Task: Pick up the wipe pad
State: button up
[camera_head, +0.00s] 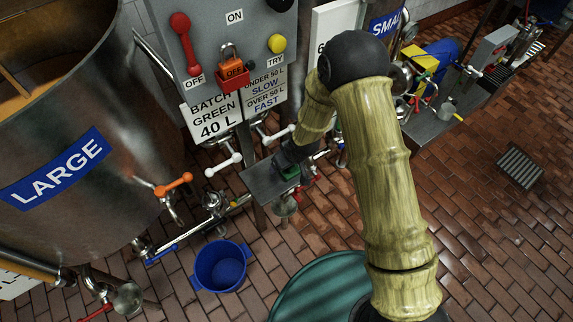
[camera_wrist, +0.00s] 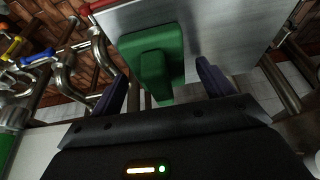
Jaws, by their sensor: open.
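The wipe pad (camera_wrist: 172,42) is a green block with a raised green grip on it. In the wrist view it lies on a grey metal shelf (camera_wrist: 225,30), near the shelf's edge. My gripper (camera_wrist: 161,75) is open, with one dark finger to each side of the pad's raised grip and gaps between; I cannot tell how far down the fingertips reach. In the head view my gripper (camera_head: 290,162) is over the small shelf (camera_head: 260,185), and only a bit of the green pad (camera_head: 290,173) shows beneath it. The rest is hidden by my gripper.
A grey control box (camera_head: 215,50) with a red lever and signs stands behind the shelf. Pipes with white-handled valves (camera_head: 225,165) run close to the left. A large steel tank (camera_head: 90,110) is at left, a blue bucket (camera_head: 221,266) on the brick floor. Floor at right is mostly clear.

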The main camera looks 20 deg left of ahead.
dwell(0.4)
jog(key=c, duration=1.1)
jog(key=shift+r, duration=0.1)
jog(key=shift+s+d+r, duration=0.15)
jog(key=shift+d+r, duration=0.05)
jog(key=shift+r, duration=0.2)
notch_tip(320, 180, up, 6)
jog(key=shift+r+p, duration=0.2)
jog(key=shift+p, duration=0.1)
jog(key=s+d, duration=0.3)
jog(key=s+d+p, duration=0.1)
jog(key=s+d, duration=0.2)
jog(key=d, duration=0.1)
jog(key=s+d, duration=0.3)
jog(key=d, duration=0.1)
jog(key=shift+s+p, duration=0.3)
jog(key=shift+p, duration=0.05)
